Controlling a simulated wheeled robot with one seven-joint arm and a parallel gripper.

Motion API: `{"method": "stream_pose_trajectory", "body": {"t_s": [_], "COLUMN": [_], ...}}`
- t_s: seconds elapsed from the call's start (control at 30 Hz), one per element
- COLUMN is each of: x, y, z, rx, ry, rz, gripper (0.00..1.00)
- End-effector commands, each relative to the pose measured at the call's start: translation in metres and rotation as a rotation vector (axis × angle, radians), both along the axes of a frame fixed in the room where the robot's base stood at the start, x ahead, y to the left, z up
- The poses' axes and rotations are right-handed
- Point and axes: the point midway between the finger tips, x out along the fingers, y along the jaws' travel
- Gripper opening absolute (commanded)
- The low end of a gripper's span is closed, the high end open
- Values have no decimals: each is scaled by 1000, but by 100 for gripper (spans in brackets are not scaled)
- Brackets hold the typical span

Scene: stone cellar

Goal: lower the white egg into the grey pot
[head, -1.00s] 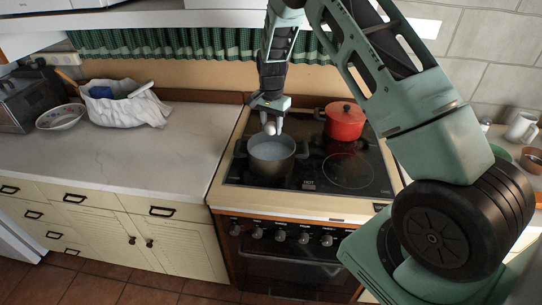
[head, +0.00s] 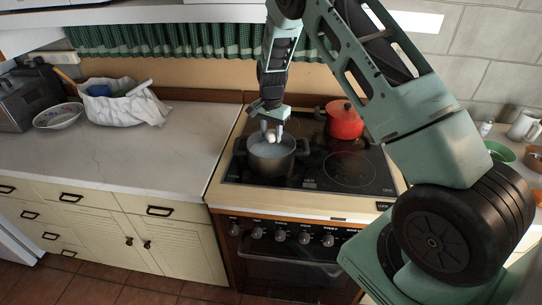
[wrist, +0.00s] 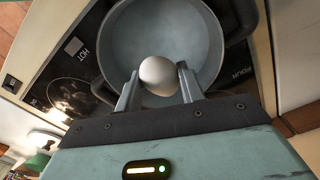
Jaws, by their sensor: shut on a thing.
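The white egg (head: 270,135) is held between the fingertips of my gripper (head: 270,130). In the wrist view the egg (wrist: 158,75) sits between the two fingers of my gripper (wrist: 159,80). The grey pot (head: 271,158) stands on the left front part of the stove, with a handle on each side. The egg is over the pot's opening, close to rim height. I cannot tell if it is just above or just inside the rim.
A red lidded pot (head: 344,120) stands at the back right of the black cooktop (head: 350,170). The white counter (head: 130,155) at left is clear in front of a cloth bundle (head: 122,105) and a patterned bowl (head: 59,116). A white mug (head: 524,125) stands at far right.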

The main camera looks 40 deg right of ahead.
Motion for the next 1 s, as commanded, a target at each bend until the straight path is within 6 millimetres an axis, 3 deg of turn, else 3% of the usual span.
{"method": "stream_pose_trajectory", "body": {"t_s": [0.63, 1.0], "x": [0, 0], "y": [0, 0], "z": [-32, -34], "rx": [0, 0], "ry": [-1, -1], "rz": [0, 0], "gripper": [28, 28]}}
